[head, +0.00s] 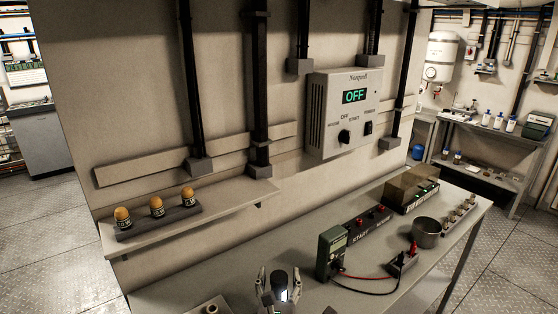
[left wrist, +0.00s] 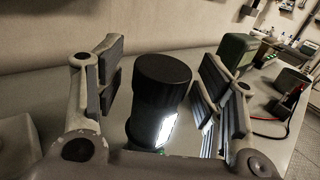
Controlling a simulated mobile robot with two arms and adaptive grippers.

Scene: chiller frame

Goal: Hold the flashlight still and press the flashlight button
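The flashlight (left wrist: 160,95) is a short dark cylinder standing upright in the left wrist view, with a bright white lit patch on its side. In the head view its dark top (head: 278,279) shows at the bottom edge. My left gripper (head: 279,274) is around it, one finger on each side. In the left wrist view the fingers (left wrist: 162,82) stand apart from the flashlight, with a gap on both sides. I cannot make out a button. The flashlight's lower part is hidden. My right gripper is not in view.
A green multimeter (head: 332,254) with red and black leads stands right of the flashlight. Behind are a START panel (head: 367,228), a metal pot (head: 427,232) and a wall box reading OFF (head: 344,112). A shelf (head: 220,204) holds several orange-topped items. Bare bench (head: 225,278) lies left of the multimeter.

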